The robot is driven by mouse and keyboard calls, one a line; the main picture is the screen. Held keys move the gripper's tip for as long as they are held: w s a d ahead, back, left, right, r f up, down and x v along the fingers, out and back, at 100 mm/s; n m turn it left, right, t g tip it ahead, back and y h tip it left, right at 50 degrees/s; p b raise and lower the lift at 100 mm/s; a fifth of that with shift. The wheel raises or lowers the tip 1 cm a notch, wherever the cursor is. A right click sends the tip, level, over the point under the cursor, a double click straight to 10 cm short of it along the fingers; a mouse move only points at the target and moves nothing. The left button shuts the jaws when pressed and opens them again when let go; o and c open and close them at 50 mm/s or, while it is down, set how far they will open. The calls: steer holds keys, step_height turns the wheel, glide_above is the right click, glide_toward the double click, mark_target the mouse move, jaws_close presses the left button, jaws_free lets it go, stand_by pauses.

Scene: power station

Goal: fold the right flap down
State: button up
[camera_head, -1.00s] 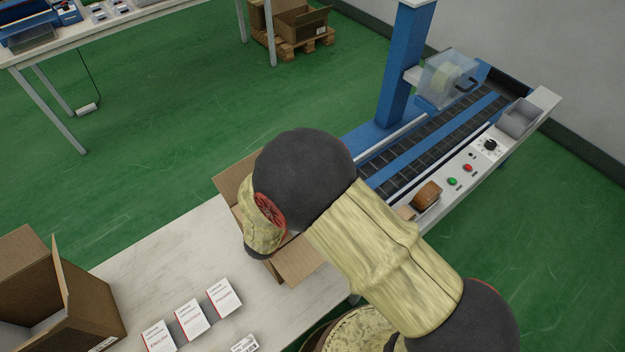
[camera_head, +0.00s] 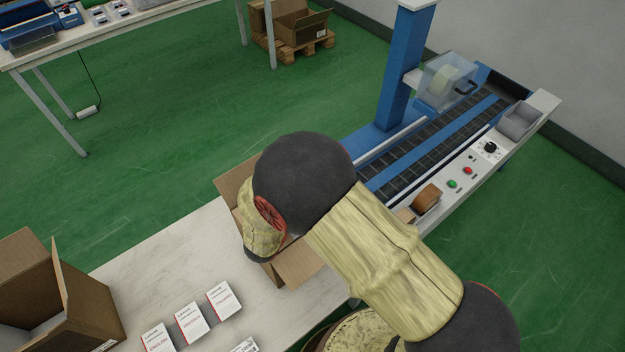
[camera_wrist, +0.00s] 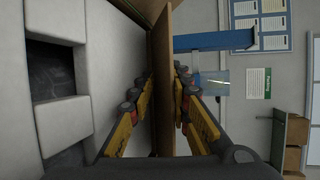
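The open cardboard box (camera_head: 229,186) stands at the table's end by the conveyor. One flap (camera_head: 235,178) sticks up at its back left and another flap (camera_head: 299,263) slants outward at its front right. My arm covers the middle of the box and hides my gripper in the head view. In the wrist view my gripper (camera_wrist: 165,78) has one finger on each side of a brown cardboard flap (camera_wrist: 165,115), and both fingertips appear to press against it. I cannot tell for certain which of the flaps this is.
The conveyor (camera_head: 433,150) with its tape unit (camera_head: 447,80) and buttons lies behind and right of the box. Several white cartons (camera_head: 191,322) lie on the table (camera_head: 165,260). Another open box (camera_head: 70,300) stands at the left.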

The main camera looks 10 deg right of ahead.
steer(key=shift+v, duration=3.95)
steer(key=shift+c, duration=0.4)
